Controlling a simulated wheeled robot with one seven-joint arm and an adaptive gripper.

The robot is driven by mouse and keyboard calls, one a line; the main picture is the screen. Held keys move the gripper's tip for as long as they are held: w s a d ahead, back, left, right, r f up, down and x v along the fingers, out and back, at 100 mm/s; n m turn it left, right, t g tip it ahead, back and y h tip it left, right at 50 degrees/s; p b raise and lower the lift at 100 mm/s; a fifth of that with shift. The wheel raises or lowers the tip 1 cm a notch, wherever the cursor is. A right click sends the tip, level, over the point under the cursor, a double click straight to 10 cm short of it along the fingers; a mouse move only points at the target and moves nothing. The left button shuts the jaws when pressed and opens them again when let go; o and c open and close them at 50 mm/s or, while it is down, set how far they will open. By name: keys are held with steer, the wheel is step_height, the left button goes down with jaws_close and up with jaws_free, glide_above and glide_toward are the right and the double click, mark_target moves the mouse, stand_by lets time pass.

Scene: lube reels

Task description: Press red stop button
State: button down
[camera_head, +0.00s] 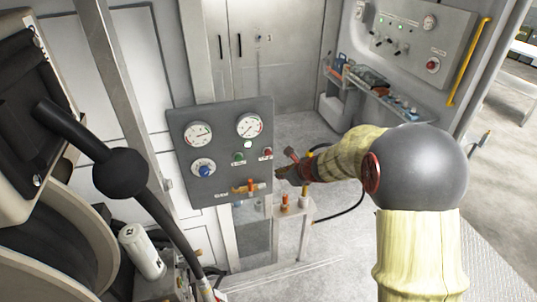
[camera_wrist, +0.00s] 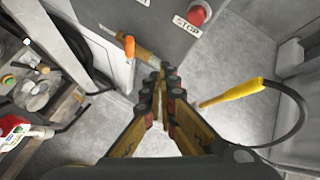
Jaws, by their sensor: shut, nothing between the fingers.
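The red stop button (camera_head: 267,153) is on the right side of the grey gauge panel (camera_head: 222,106) in the head view, right of a green button (camera_head: 238,157). In the wrist view the red button (camera_wrist: 199,13) shows at the top edge, beside a white STOP label. My gripper (camera_head: 280,172) is just below and right of the button, at the panel's lower right edge. In the wrist view my gripper (camera_wrist: 163,72) has its fingertips together, empty, with a visible gap to the button.
An orange-handled valve (camera_head: 250,187) sits low on the panel; its handle shows in the wrist view (camera_wrist: 129,46). A yellow-handled tool (camera_wrist: 235,91) with a black hose is to the right. A second control panel (camera_head: 422,40) is at the back right. A hose reel stands left.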

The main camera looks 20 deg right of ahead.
mark_target(268, 153)
steer(key=w+p, duration=0.3)
steer(key=w, duration=0.5)
steer(key=shift+w, duration=0.25)
stand_by(1.3)
steer(key=shift+w, duration=0.3)
steer(key=shift+w+p, duration=0.45)
steer(key=shift+w, duration=0.05)
stand_by(0.8)
steer(key=shift+s, duration=0.1)
steer(key=shift+s+b, duration=0.55)
steer(key=shift+s, duration=0.3)
steer(key=shift+s, duration=0.1)
